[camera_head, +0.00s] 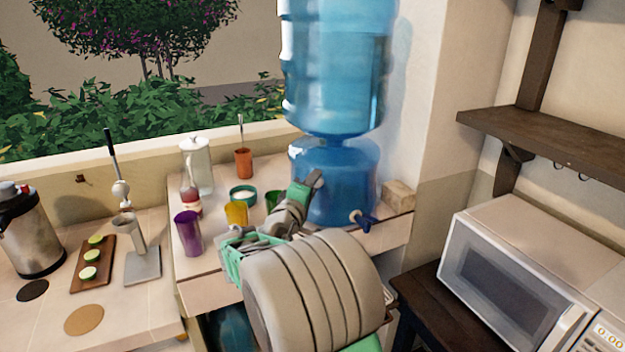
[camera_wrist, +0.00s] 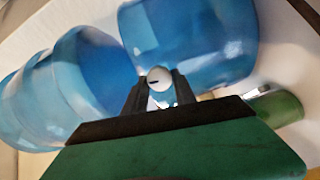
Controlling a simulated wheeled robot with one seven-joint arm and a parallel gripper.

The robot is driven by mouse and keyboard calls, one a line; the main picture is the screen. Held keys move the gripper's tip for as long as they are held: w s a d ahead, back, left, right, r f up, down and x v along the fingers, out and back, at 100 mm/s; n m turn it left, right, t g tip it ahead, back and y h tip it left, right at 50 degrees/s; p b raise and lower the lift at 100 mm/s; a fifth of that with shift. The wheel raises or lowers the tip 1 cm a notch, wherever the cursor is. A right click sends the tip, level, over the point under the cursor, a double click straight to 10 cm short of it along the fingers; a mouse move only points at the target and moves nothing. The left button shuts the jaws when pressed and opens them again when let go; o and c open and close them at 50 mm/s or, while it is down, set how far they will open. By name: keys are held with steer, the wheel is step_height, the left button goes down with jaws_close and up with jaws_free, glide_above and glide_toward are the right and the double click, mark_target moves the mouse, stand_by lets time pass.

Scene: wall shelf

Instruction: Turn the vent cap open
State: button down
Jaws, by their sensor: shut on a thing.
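The vent cap (camera_wrist: 159,77) is a small round white knob with a dark slot across its face. It sits between the two dark fingertips of my gripper (camera_wrist: 160,88) in the wrist view, in front of the blue water dispenser (camera_wrist: 190,45). My gripper is shut on it, with a finger at each side. In the head view my gripper (camera_head: 313,180) reaches up to the left front of the dispenser's blue lower body (camera_head: 345,185). The cap is hidden there.
A dark blue tap (camera_head: 363,220) sticks out at the dispenser's lower right. A wooden block (camera_head: 398,194) stands beside it. Cups, including a purple one (camera_head: 188,233) and a yellow one (camera_head: 236,215), crowd the counter left of my gripper. A microwave (camera_head: 515,275) stands right.

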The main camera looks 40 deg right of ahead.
steer(key=shift+n+p, duration=1.3)
steer(key=shift+n, duration=0.9)
steer(key=c, duration=1)
jaws_free()
steer(key=shift+f, duration=0.1)
steer(key=shift+c, duration=0.2)
steer(key=b+v, duration=0.2)
steer(key=v, duration=0.5)
steer(key=shift+a, duration=0.4)
steer(key=shift+s, duration=0.1)
